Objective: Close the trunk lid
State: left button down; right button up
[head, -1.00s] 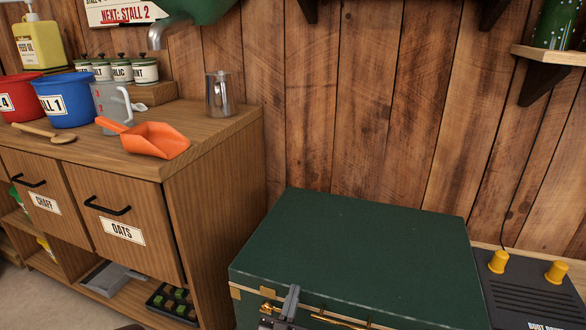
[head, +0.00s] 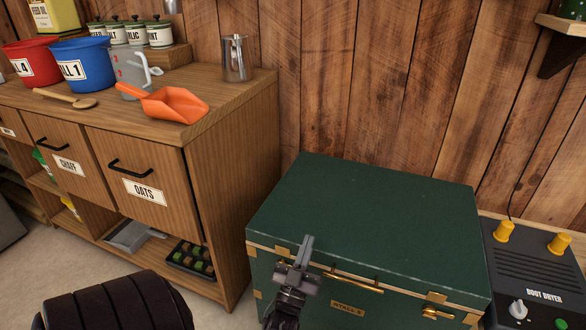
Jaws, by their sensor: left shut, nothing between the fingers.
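The green trunk (head: 375,215) stands on the floor against the wood wall, right of the cabinet. Its lid is down, with brass corners and a thin seam along the front. A brass latch (head: 436,313) and a small name plate show on its front. My left gripper (head: 306,245) is shut and empty, in front of the trunk's front face with its fingertips up near the lid's front edge. I cannot tell whether it touches the trunk. My right gripper is not in view.
The wooden cabinet (head: 235,170) stands left of the trunk, with an orange scoop (head: 175,104), buckets and a metal jug (head: 236,58) on top. A boot dryer (head: 530,265) stands close at the trunk's right.

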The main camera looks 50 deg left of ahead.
pick_arm(q)
jog(key=v, duration=0.9)
jog(key=shift+s+f, duration=0.15)
jog(key=shift+f, duration=0.3)
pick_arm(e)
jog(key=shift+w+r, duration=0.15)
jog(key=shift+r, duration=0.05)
pick_arm(q)
jog(key=shift+s+d, duration=0.1)
